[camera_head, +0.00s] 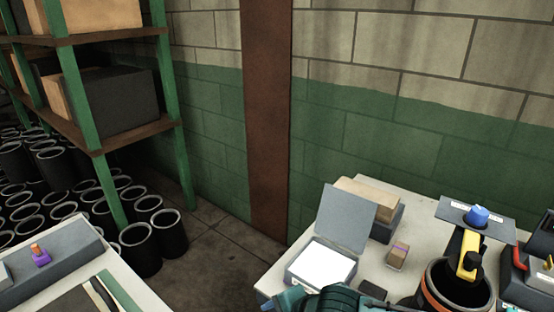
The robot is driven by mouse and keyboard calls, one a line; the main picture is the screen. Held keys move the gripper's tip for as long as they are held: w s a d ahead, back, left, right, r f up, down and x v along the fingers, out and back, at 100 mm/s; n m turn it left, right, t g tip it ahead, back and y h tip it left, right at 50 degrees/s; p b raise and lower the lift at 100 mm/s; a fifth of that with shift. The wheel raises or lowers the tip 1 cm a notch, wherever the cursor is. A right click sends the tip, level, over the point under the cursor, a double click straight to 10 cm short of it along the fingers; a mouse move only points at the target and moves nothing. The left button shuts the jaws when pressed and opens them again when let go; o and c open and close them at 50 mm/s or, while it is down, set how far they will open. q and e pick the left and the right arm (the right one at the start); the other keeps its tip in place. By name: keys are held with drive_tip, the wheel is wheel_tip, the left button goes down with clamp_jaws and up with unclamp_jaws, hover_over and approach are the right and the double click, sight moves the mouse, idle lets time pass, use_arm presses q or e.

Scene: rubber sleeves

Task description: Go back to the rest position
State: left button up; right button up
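Neither of my grippers can be made out in the head view. A teal and dark ribbed part (345,301) pokes in at the bottom edge, in front of the right table; I cannot tell if it belongs to my arm. A black cylinder with an orange band (451,299) stands at the bottom right, its lower part cut off by the frame. A yellow and black piece (469,254) shows at its mouth.
The right table (418,219) holds an open grey box (341,220), a small tan block (398,254) and a blue knob on a grey plate (478,215). The left table (140,290) bears a grey block (75,261). Black sleeves (168,233) crowd the floor; bare floor lies between the tables.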

drive_tip(key=s+a+m+t+y, duration=0.1)
drive_tip(key=s+a+m+y, duration=0.1)
drive_tip(key=a+m, duration=0.2)
drive_tip(key=s+d+f+m+t+h, duration=0.2)
drive_tip(key=s+d+f+m, duration=0.3)
drive_tip(key=d+m, duration=0.3)
drive_tip(key=s+d+f+m+t+h, duration=0.2)
drive_tip(key=s+d+f+m, duration=0.3)
drive_tip(key=d+m, duration=0.4)
drive_tip(key=d+f+h, duration=0.1)
drive_tip(key=d, duration=0.1)
drive_tip(key=shift+s+d+m+t, duration=0.15)
drive_tip(key=shift+d+m+t, duration=0.15)
drive_tip(key=shift+t, duration=0.1)
drive_tip(key=shift+c, duration=0.4)
